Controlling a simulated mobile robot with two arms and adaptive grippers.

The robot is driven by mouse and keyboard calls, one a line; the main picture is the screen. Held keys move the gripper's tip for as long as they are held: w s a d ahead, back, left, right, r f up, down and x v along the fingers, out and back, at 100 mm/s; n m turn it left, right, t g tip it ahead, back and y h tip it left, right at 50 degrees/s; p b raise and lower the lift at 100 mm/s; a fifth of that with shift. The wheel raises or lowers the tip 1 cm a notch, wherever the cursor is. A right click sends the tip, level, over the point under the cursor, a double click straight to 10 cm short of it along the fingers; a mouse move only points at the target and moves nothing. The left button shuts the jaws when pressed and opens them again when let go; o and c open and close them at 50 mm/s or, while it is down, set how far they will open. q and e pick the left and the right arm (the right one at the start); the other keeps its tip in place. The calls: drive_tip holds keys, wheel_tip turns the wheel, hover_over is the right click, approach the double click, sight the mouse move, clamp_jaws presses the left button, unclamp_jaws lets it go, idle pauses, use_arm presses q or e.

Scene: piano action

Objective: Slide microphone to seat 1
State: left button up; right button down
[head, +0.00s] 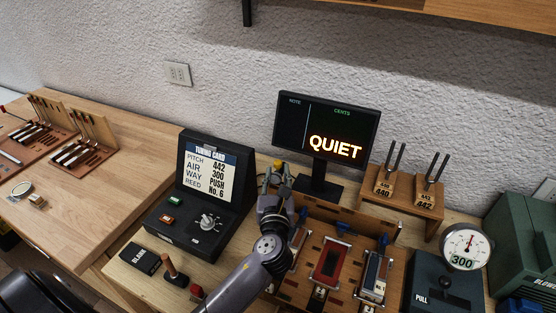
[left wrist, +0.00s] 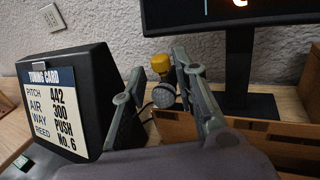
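The microphone (left wrist: 163,94) has a grey mesh ball with a yellow part (left wrist: 160,64) above it. It stands at the left end of a wooden board, in front of the monitor. Seat 1 cannot be made out by a label. My right gripper is out of view.
The tuning card box (head: 207,185) stands close left of my gripper. The monitor (head: 325,130), reading QUIET, is behind. Tuning forks stand on a wooden block (head: 408,195) at right. Red (head: 328,264) and blue-topped (head: 375,275) pieces and a gauge (head: 466,246) are to the right.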

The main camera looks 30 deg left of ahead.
sight(278, 166)
use_arm(q)
drive_tip(key=x, duration=0.5)
drive_tip(key=shift+w+a, duration=0.1)
drive_tip(key=shift+w, duration=0.1)
drive_tip(key=shift+c, duration=0.4)
clamp_jaws()
